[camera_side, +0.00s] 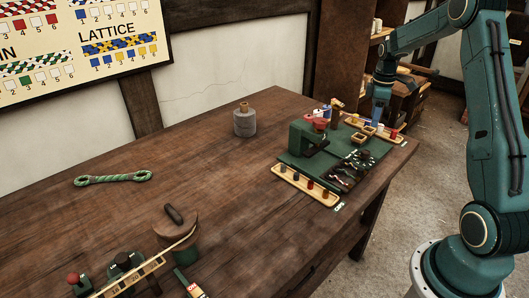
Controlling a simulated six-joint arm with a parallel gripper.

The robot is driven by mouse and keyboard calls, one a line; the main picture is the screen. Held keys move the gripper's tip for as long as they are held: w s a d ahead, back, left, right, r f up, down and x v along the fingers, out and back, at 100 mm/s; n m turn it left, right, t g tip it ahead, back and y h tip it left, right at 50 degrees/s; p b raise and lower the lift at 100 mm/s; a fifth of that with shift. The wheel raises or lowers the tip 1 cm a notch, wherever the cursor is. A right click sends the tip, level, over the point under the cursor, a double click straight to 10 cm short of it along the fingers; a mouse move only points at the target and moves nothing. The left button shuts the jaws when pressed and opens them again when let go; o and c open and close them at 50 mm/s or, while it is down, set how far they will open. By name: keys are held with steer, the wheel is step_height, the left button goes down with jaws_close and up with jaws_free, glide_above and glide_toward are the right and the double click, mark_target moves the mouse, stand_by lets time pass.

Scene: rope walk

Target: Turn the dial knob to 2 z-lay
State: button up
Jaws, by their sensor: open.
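I cannot tell for sure which part is the dial knob, and no "2 z-lay" mark is readable. A dark round knob (366,155) sits at the back of a dark panel (347,172) on the green board at the right of the table. Another black knob (123,260) with a small pale mark shows at the table's lower left. My gripper (375,123) is open and points down over the far right of the green board, behind the dark panel and apart from it. Its fingertips are small, and I cannot see whether they touch anything.
A green block machine (306,138) with red parts stands left of the panel. A wooden peg tray (305,186) lies in front. A grey spool (244,122), a green rope (112,178) and a round wooden-topped stand (178,232) sit further left. The table's middle is clear.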

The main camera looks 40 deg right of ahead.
mark_target(366, 151)
steer(key=shift+f, duration=0.1)
step_height(366, 151, down, 14)
steer(key=shift+r, duration=0.25)
stand_by(0.5)
steer(key=c, duration=1)
